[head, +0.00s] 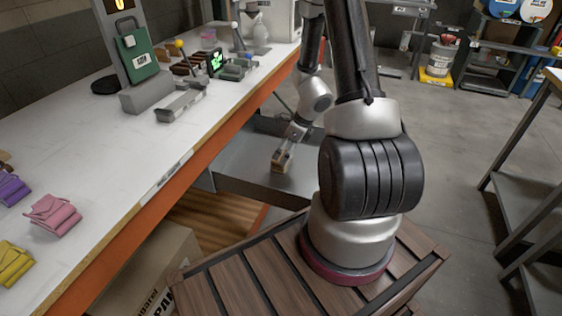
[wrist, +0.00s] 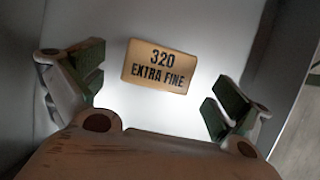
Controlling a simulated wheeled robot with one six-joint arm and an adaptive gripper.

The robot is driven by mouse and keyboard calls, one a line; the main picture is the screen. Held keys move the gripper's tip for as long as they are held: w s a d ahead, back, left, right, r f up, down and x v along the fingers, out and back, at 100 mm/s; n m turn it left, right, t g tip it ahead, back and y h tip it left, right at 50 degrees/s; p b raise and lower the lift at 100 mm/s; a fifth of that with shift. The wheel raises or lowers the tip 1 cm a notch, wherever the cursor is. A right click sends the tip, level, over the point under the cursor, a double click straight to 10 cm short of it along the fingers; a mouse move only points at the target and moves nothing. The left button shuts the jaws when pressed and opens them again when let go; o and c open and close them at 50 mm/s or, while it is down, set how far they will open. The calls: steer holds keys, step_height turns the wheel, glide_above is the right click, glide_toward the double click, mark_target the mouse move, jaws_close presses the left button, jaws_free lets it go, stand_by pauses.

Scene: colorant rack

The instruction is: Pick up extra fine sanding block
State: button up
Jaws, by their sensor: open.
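The extra fine sanding block is a tan rectangle (wrist: 158,67) with dark "320 EXTRA FINE" print, slightly tilted in the wrist view. It lies on a grey surface, its label facing the camera. My gripper (wrist: 158,81) is open, with one green-padded finger to each side of the block in the picture. The pads look apart from the block, and nothing is between them in their grip. In the head view my gripper (head: 283,160) points down over a grey shelf or drawer below the white bench top. I cannot make out the block there.
The grey shelf (head: 240,187) sits beside the orange bench edge (head: 190,172), close to my arm. The white bench top (head: 100,140) holds pink (head: 53,214) and yellow (head: 14,262) bundles and several tools. A cardboard box (head: 150,270) stands below.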

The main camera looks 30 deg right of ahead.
mark_target(282, 155)
steer(key=x, duration=0.4)
steer(key=shift+d+f, duration=0.1)
steer(key=shift+f, duration=0.15)
steer(key=c, duration=1)
steer(key=shift+r, duration=0.1)
step_height(282, 155, up, 10)
steer(key=shift+f, duration=0.1)
